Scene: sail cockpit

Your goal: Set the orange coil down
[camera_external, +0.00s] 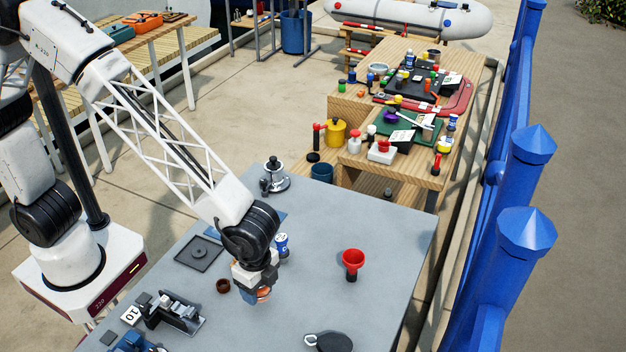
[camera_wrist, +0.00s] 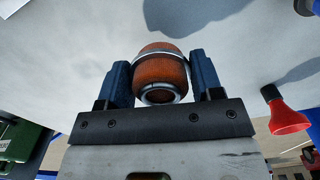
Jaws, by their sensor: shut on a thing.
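My gripper (camera_external: 258,285) is above the grey table (camera_external: 345,215), left of the red funnel. It is shut on the orange coil (camera_wrist: 160,68), with one dark blue finger on each side of it in the wrist view. The coil is a ribbed orange cylinder with a pale metal band and a ring at its near end. In the external view only a small orange part of the coil (camera_external: 264,294) shows below the fingers. A dark shadow lies on the grey surface beyond the coil in the wrist view. The exact gap to the table is hard to tell.
A red funnel (camera_external: 352,264) stands to the right. A brown ring (camera_external: 223,286) and a blue-and-white can (camera_external: 282,246) are close to the gripper. Bare tabletop lies between gripper and funnel.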

